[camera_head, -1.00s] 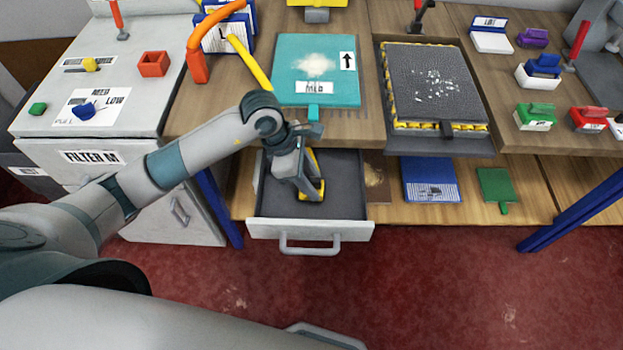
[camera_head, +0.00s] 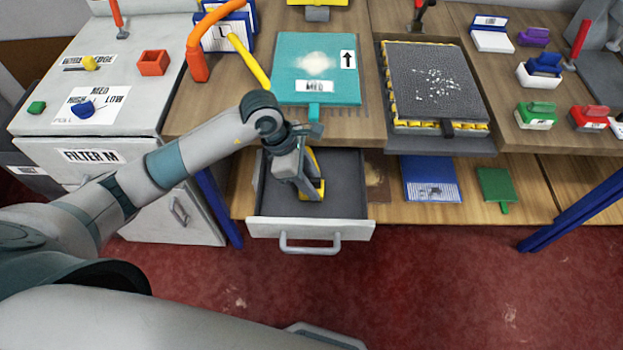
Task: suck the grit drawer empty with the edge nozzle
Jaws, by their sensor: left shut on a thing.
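The grit drawer (camera_head: 342,205) is pulled out below the bench edge, with a light front and a bar handle (camera_head: 310,243). Its dark floor looks bare where I can see it; the part behind my arm is hidden. My left gripper (camera_head: 312,190) is down inside the drawer at its left half, shut on the yellow edge nozzle (camera_head: 316,172). The nozzle's tip is close to the drawer floor; I cannot tell whether it touches. My right gripper is not in view.
A teal mat (camera_head: 337,75) with pale dust and a dark tray (camera_head: 435,80) with white specks lie on the bench above. A grey-white cabinet (camera_head: 100,130) with knobs stands left. Blue (camera_head: 430,180) and green (camera_head: 495,184) pieces lie right of the drawer.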

